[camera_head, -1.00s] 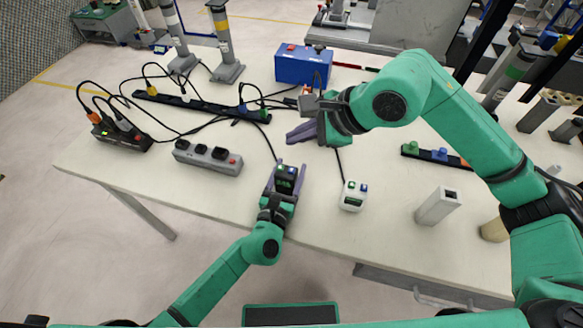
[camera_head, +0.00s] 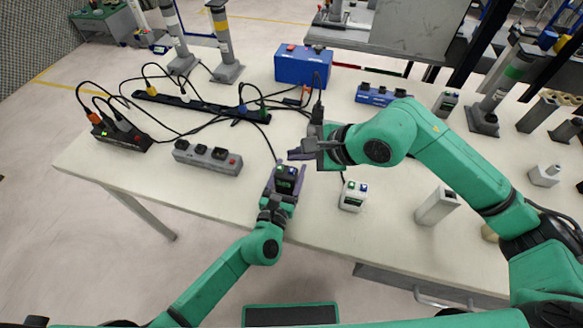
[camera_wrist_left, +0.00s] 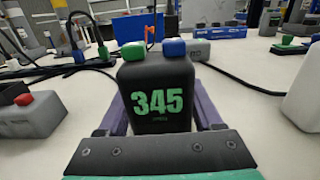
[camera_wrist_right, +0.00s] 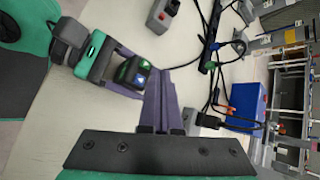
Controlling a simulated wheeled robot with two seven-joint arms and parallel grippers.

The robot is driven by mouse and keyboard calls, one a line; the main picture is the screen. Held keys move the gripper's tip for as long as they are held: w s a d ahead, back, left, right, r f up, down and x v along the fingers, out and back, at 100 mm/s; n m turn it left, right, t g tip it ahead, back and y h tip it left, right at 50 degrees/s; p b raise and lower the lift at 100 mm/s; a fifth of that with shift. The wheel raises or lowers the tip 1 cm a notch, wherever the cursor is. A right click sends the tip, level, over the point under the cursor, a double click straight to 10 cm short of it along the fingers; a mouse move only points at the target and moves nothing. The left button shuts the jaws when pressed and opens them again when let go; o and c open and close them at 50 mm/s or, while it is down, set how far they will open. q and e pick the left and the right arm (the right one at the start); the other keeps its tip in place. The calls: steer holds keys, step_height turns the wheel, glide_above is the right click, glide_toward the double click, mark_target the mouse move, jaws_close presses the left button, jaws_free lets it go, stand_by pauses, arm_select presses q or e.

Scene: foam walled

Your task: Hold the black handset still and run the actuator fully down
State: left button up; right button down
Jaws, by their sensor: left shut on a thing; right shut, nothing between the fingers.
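The black handset (camera_head: 285,180) is upright between the fingers of my left gripper (camera_head: 286,172), over the table's front part. In the left wrist view the handset (camera_wrist_left: 158,88) shows a green 345, with a green button (camera_wrist_left: 133,50) and a blue button (camera_wrist_left: 173,47) on top. My right gripper (camera_head: 297,153) is shut and empty, just above and right of the handset in the head view. In the right wrist view its fingertips (camera_wrist_right: 160,78) are beside the handset's button end (camera_wrist_right: 136,72); contact is not clear. Grey columns (camera_head: 226,45) stand behind; which is the actuator is unclear.
A white handset (camera_head: 352,196) stands to the right. A grey power strip (camera_head: 207,157) lies left, a blue box (camera_head: 303,65) behind. Black cables cross the table. A small light post (camera_head: 437,205) stands at right. The front table strip is mostly clear.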

steer(key=shift+f, duration=1.1)
steer(key=shift+f, duration=0.1)
stand_by(1.0)
steer(key=shift+f, duration=0.3)
steer(key=shift+f, duration=0.5)
stand_by(1.8)
stand_by(1.4)
steer(key=shift+r, duration=0.9)
steer(key=shift+r, duration=0.15)
steer(key=shift+r, duration=2.4)
